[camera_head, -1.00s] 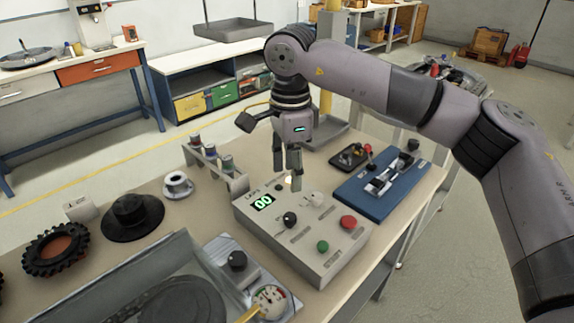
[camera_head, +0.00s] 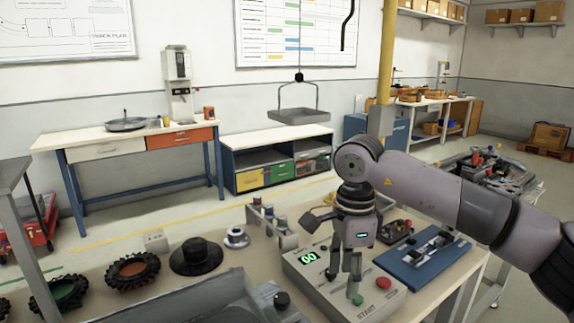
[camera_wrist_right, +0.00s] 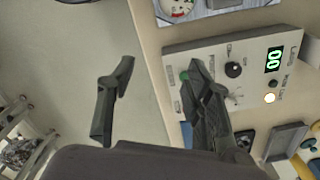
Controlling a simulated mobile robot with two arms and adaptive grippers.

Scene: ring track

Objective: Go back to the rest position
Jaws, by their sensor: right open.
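My right gripper (camera_head: 345,272) hangs fingers down in front of the control box in the head view, open and empty. The grey control box (camera_head: 318,292) has a green "00" display (camera_head: 308,257), a red button (camera_head: 383,283) and a green button (camera_head: 358,299). In the wrist view the two dark fingers of the right gripper (camera_wrist_right: 160,85) stand apart. The right finger overlaps the control box (camera_wrist_right: 185,62) there and partly hides the green button. A lit lamp (camera_wrist_right: 269,98) and a black knob (camera_wrist_right: 233,70) also show on the box. My left gripper is not in view.
A blue board (camera_head: 425,265) lies right of the box. A hanging tray (camera_head: 299,116) is behind. Open floor lies beyond the bench.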

